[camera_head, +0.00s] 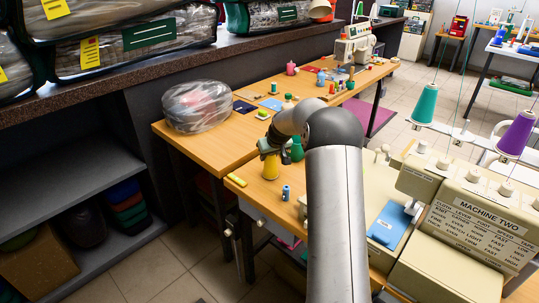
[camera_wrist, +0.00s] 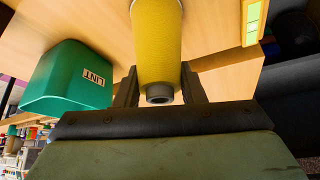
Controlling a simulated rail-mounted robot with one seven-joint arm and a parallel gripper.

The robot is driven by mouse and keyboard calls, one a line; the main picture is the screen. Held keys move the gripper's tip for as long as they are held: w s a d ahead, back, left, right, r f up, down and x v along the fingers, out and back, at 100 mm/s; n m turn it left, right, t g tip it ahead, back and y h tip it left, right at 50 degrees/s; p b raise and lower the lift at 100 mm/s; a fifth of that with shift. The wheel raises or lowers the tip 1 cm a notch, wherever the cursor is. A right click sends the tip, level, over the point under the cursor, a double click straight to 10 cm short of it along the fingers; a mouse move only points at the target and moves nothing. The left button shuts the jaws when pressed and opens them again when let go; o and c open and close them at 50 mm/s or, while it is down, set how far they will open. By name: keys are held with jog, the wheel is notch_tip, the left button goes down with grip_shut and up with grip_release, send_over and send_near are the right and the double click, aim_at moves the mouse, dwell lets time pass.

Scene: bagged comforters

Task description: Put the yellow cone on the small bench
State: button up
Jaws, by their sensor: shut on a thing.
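The yellow cone (camera_head: 271,168) is upright at the wooden top beside the green container in the head view. In the wrist view the yellow cone (camera_wrist: 158,40) sits between the two dark fingers of my gripper (camera_wrist: 160,82), its narrow grey-ended tip toward the palm. My gripper (camera_head: 270,148) is shut on it from above. I cannot tell whether its base touches the wood. Two wooden tops show: one with a clear plastic bag (camera_head: 215,150), and a nearer one (camera_head: 262,192) under the cone. I cannot tell which is the small bench.
A green container labelled LINT (camera_wrist: 75,78) stands close beside the cone. A yellow strip (camera_head: 237,180) and a small blue spool (camera_head: 286,193) lie near. A plastic-wrapped bundle (camera_head: 197,106) is at the left. The Machine Two unit (camera_head: 470,215) is at the right.

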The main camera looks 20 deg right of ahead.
jog(key=shift+f, duration=0.2)
jog(key=o, duration=1.8)
jog(key=shift+r, duration=0.1)
jog(key=shift+w+r+p+v, duration=0.15)
jog(key=shift+p+v, duration=0.25)
jog(key=shift+v, duration=1.25)
jog(key=shift+w+r+p+v, duration=0.15)
jog(key=shift+p+v, duration=0.25)
jog(key=shift+v, duration=1.25)
